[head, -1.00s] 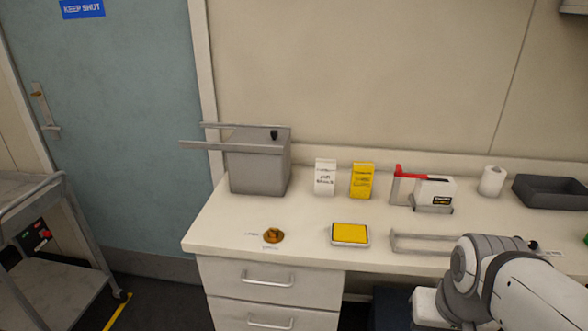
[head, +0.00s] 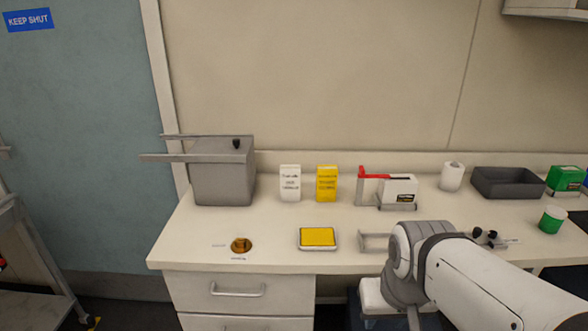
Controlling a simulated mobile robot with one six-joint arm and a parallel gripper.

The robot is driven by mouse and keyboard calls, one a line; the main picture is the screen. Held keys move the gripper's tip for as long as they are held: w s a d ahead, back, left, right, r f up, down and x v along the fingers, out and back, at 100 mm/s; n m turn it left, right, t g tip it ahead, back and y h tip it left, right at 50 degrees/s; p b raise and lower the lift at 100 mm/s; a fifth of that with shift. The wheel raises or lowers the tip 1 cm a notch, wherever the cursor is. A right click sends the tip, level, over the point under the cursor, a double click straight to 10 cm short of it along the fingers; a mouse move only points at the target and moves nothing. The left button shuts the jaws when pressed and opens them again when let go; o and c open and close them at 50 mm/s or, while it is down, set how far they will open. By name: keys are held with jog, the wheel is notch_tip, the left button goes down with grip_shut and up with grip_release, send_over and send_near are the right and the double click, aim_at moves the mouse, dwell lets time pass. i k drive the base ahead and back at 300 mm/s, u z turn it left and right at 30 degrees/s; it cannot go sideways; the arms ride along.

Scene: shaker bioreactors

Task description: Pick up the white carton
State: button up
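The white carton (head: 290,183) stands upright at the back of the bench, with dark print on its front. A yellow carton (head: 327,183) stands just to its right, with a small gap between them. A white box-like item with a red part (head: 372,185) stands further right. My arm shows at the lower right, in front of the bench and well away from the carton.
A grey box with long bars (head: 222,172) stands left of the carton. A yellow-topped pad (head: 318,238) and a round brass-coloured item (head: 241,245) lie near the front edge. The bench (head: 275,222) is clear in front of the carton. A dark tray (head: 508,183) is at right.

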aim_at(289, 174)
jog(key=i, duration=0.95)
jog(key=u, duration=0.05)
